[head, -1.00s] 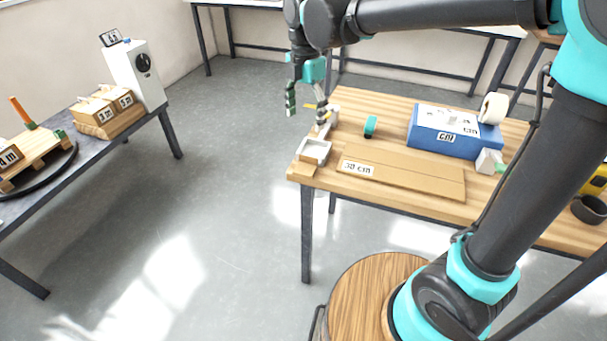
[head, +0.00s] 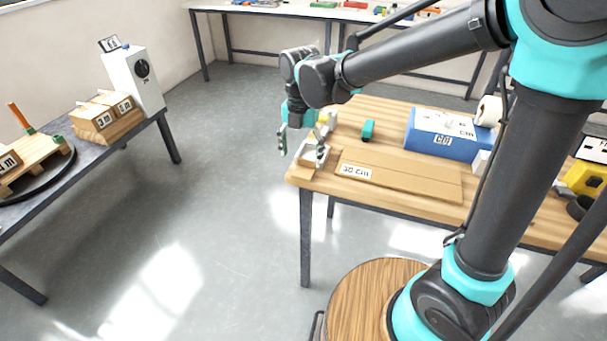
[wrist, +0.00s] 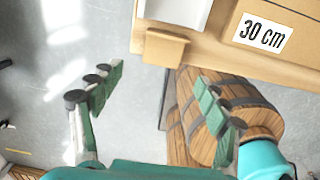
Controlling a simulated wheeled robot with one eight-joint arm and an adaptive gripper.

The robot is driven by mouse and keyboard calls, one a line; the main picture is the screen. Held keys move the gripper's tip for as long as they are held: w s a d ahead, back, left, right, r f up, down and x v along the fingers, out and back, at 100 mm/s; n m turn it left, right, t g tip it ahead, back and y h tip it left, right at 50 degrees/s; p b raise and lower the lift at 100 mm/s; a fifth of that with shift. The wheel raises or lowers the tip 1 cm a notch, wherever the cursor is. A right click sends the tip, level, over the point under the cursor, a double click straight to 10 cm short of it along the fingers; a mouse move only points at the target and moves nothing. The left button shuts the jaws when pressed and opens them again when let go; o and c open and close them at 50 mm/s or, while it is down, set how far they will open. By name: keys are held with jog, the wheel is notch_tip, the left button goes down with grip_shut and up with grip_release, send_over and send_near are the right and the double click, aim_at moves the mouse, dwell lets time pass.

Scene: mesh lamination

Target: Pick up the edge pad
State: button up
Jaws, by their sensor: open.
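What looks like the edge pad, a small light-brown block (wrist: 163,48), sits at the table's edge in the wrist view, ahead of my gripper (wrist: 156,92) and apart from it. In the head view the block (head: 300,173) is at the table's near left corner. My gripper (head: 303,146) is open and empty, its green-padded fingers spread above the table's left end. The wrist view shows the floor and part of a wooden barrel-like base between and behind the fingers.
A white tray (head: 312,154) lies just behind the block. A flat cardboard piece marked 30 cm (head: 410,178) lies to its right. Open floor is left of the table (head: 350,199).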

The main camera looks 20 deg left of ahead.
aim_at(303, 174)
jog(key=shift+w+d+f, duration=0.1)
jog(key=shift+f, duration=1.6)
jog(key=shift+w+d+f, duration=0.1)
jog(key=shift+f, duration=1.55)
jog(key=c, duration=1)
jog(key=shift+r, duration=0.15)
jog(key=shift+c, duration=0.2)
